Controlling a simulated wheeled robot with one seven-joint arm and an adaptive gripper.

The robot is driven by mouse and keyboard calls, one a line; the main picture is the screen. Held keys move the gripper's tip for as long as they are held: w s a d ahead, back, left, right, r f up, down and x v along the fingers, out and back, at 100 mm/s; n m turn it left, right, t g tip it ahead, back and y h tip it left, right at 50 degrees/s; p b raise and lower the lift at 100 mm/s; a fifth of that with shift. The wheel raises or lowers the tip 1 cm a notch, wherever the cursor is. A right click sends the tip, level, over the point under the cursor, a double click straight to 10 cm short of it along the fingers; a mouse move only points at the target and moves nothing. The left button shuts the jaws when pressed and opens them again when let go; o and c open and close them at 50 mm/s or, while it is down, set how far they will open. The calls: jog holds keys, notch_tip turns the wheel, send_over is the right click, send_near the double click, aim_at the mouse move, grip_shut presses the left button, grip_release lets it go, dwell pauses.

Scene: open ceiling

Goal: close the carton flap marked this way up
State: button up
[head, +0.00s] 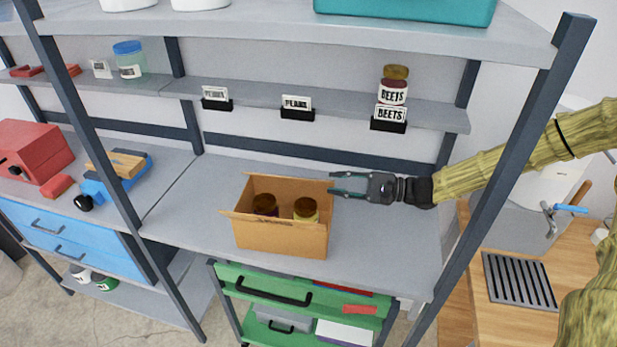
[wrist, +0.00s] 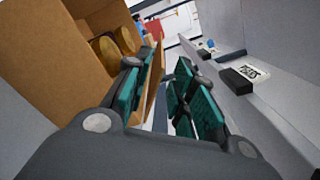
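The open carton (head: 282,238) stands on the middle shelf with two dark-lidded jars (head: 305,209) upright inside. Its flaps stand open; no "this way up" marking is readable. My gripper (head: 332,183) is at the carton's right side, near its back right corner, with the fingers pointing left. In the wrist view, my gripper (wrist: 164,92) is open, with its teal finger pads apart. A cardboard flap (wrist: 154,92) shows between the fingers, closer to the left one. I cannot tell whether it touches a pad. The jars (wrist: 118,44) also show beyond the left finger.
A narrow upper shelf (head: 345,110) behind holds label cards and a beets jar (head: 393,90). A rack post (head: 500,175) stands right of my gripper, in front of my arm. A blue toy-like tool (head: 110,180) and red box (head: 35,150) sit left. Shelf right of the carton is clear.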

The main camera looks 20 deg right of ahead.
jog(key=shift+p+x, duration=1.25)
jog(key=shift+x, duration=2.75)
jog(key=shift+c, duration=0.4)
grip_shut()
